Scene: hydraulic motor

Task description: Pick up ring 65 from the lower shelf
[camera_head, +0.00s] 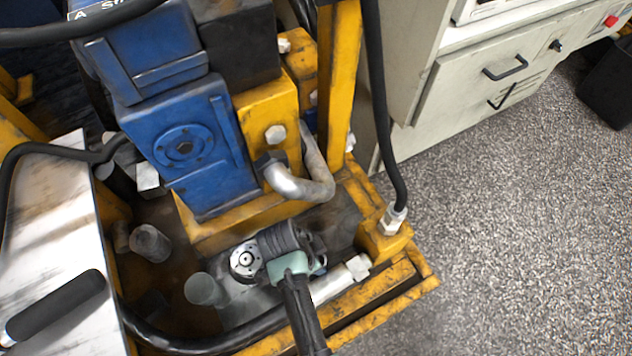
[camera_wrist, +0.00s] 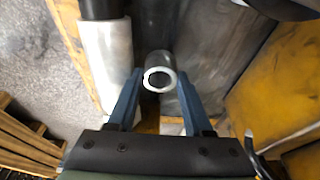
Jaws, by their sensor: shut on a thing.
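Ring 65 (camera_wrist: 160,61) appears to be the short grey metal tube with a bright rim and open bore in the wrist view. It sits between the blue fingers of my gripper (camera_wrist: 160,75), which are shut on it, one on each side. No label is readable on it. In the head view, my gripper (camera_head: 318,263) is low over the yellow frame's lower shelf (camera_head: 222,318), and the ring is hidden or too small to make out there. I cannot tell whether the ring still touches the surface below.
A blue machine block (camera_head: 185,145) and a bent metal pipe (camera_head: 300,187) stand close behind my arm. Grey cylinders (camera_head: 150,243) stand on the shelf to the left. A black hose (camera_head: 385,120) runs down at the right.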

